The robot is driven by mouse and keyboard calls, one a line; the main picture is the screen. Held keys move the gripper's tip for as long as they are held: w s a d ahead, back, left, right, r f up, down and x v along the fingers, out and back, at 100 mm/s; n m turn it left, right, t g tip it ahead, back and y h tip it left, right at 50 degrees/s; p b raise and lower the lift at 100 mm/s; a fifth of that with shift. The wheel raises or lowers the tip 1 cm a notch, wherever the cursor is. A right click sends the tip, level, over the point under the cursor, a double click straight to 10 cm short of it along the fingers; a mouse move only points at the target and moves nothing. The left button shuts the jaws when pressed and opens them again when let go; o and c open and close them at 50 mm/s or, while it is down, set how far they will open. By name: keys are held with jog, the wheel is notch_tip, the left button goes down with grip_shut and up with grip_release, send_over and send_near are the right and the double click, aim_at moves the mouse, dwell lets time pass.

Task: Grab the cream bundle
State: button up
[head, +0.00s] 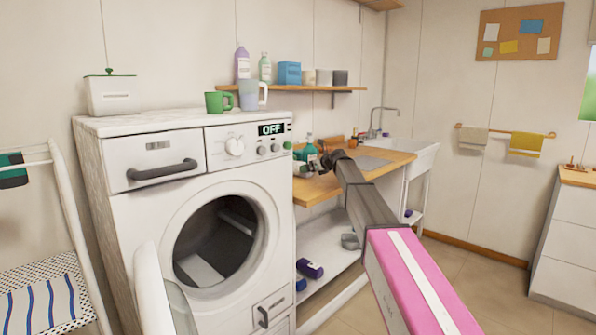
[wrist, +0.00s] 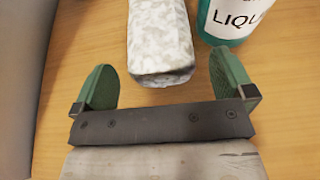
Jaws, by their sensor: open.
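The cream bundle (wrist: 160,40), a pale, mottled rolled shape, lies on the wooden counter (wrist: 60,130) in the wrist view. Its far end runs out of the top of the picture. My gripper (wrist: 163,80) is open, with its two green finger pads apart. The near end of the bundle reaches between the fingertips, and a gap shows on each side. I cannot tell whether the fingers are at its height. In the head view my gripper (head: 312,164) is over the counter beside the washing machine, and I cannot make out the bundle there.
A teal bottle (wrist: 228,18) with a "LIQU" label stands close to the right finger. The washing machine (head: 140,240) borders the counter on the left, its door open. A sink (head: 408,148) lies beyond.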

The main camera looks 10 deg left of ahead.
aim_at(298, 169)
jog(key=x, duration=0.3)
jog(key=shift+w+a+f, duration=0.2)
jog(key=shift+a, duration=0.1)
jog(key=shift+c, duration=0.3)
jog(key=c, duration=1)
jog(key=shift+r, duration=0.1)
